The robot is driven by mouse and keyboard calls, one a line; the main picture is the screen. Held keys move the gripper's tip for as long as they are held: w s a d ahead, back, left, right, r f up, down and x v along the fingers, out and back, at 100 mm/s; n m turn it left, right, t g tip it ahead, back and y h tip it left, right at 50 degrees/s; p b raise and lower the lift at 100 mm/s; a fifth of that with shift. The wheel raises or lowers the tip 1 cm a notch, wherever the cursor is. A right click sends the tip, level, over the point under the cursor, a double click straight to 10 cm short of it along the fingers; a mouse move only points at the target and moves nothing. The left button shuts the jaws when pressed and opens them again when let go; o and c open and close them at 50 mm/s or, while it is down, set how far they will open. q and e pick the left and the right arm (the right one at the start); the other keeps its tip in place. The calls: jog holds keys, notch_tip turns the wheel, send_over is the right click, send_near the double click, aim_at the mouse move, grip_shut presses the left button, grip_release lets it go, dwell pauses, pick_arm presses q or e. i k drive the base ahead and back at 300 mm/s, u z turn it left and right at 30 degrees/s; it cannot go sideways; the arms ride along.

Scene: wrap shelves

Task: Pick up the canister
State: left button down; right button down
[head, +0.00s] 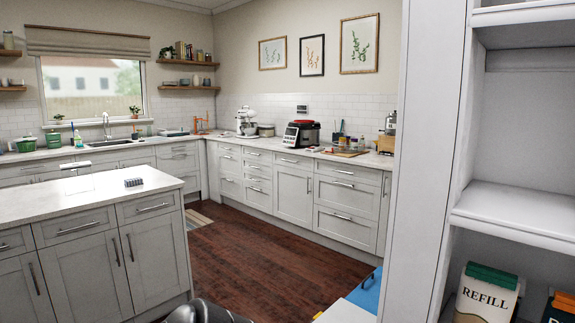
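I cannot make out for certain which thing is the canister. Green containers stand on the far left counter, one (26,145) beside another (54,139), and both are small and distant. A jar (8,40) stands on the upper left wall shelf. A white package with a green top, marked REFILL (487,295), stands in the shelf unit at the lower right, with its bottom cut off by the frame. Neither of my grippers shows. A dark rounded part at the bottom edge looks like mine.
A white shelf unit (425,170) fills the right side; its middle shelf (520,210) is bare. An island (95,200) stands at the left. Dark wooden floor (250,250) lies open between island and counters. A blue item (368,293) lies low beside the shelf unit.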

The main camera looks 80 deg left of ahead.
aim_at(78, 181)
jog(key=u, duration=3.7)
jog(key=i, duration=2.65)
